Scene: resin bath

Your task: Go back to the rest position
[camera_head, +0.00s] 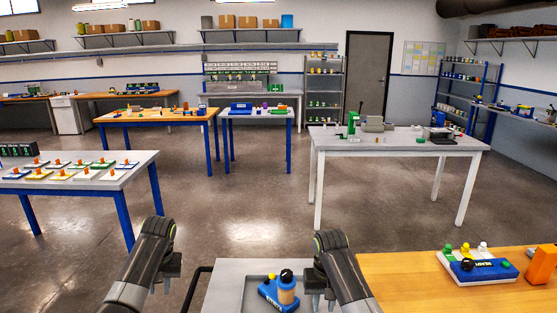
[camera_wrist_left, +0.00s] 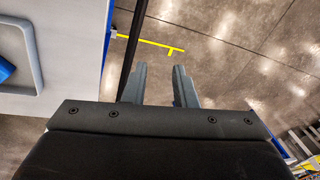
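My left gripper (camera_head: 161,288) hangs over the floor in front of me, left of a grey tray. In the left wrist view its two fingers (camera_wrist_left: 160,70) stand apart with nothing between them. My right gripper (camera_head: 319,302) hangs at the right edge of the tray, beside a blue holder (camera_head: 275,297). Its fingers look apart, and I see nothing held between them. The blue holder carries an amber jar (camera_head: 288,291) with a black top and stands on the grey tray (camera_head: 228,287).
A wooden table (camera_head: 400,285) at the near right holds a blue-and-white block (camera_head: 478,268) with coloured knobs and an orange piece (camera_head: 541,265). A table (camera_head: 140,165) with several small plates stands left. A grey-topped table (camera_head: 395,146) stands further right. Open floor (camera_head: 245,205) lies between.

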